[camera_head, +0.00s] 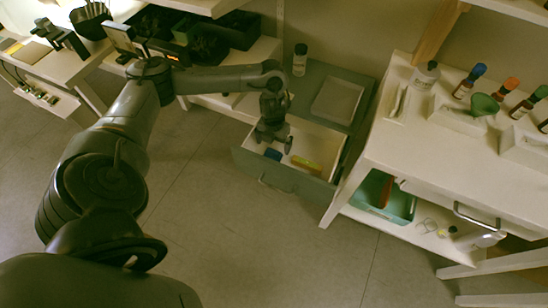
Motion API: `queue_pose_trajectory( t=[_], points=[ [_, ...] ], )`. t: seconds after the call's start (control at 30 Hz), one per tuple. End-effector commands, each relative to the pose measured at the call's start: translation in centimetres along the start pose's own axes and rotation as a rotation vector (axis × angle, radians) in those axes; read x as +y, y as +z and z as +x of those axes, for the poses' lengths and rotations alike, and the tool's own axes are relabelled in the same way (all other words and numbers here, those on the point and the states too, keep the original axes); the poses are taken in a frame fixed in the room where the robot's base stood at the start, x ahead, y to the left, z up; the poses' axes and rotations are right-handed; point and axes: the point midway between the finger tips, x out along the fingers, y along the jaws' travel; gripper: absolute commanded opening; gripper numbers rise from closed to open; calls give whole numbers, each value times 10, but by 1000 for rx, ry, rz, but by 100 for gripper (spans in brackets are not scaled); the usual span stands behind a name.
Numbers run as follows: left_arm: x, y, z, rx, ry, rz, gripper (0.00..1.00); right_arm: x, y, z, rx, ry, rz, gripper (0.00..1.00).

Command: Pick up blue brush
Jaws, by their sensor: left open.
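A small dark blue object (272,154), which seems to be the blue brush, lies in the open grey-green drawer (285,180). It is too small for me to make out its bristles or handle. My left gripper (273,142) points down over the drawer, with its fingers apart and nothing between them. In the picture its fingertips are just above the blue object; I cannot tell the exact height. The gripper and wrist cover part of the drawer's inside. My right gripper is not in view.
A yellow-green and red item (306,164) lies right of the blue object in the drawer. The white table (400,140) at right holds several bottles. Floor in front is clear.

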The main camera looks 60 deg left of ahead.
Motion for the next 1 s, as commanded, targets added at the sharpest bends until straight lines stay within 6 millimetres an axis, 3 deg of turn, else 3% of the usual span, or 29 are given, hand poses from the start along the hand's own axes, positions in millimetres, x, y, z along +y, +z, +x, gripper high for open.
queue_pose_trajectory(
  t=[0.1,0.37,0.7,1.0],
  points=[
    [1,0,19,1,1,-1,100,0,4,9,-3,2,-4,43],
    [1,2,32,-1,0,0,100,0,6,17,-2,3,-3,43],
    [7,8,72,1,0,-1,100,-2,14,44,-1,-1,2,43],
    [7,9,75,-1,0,0,100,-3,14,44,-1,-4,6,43]
  ],
)
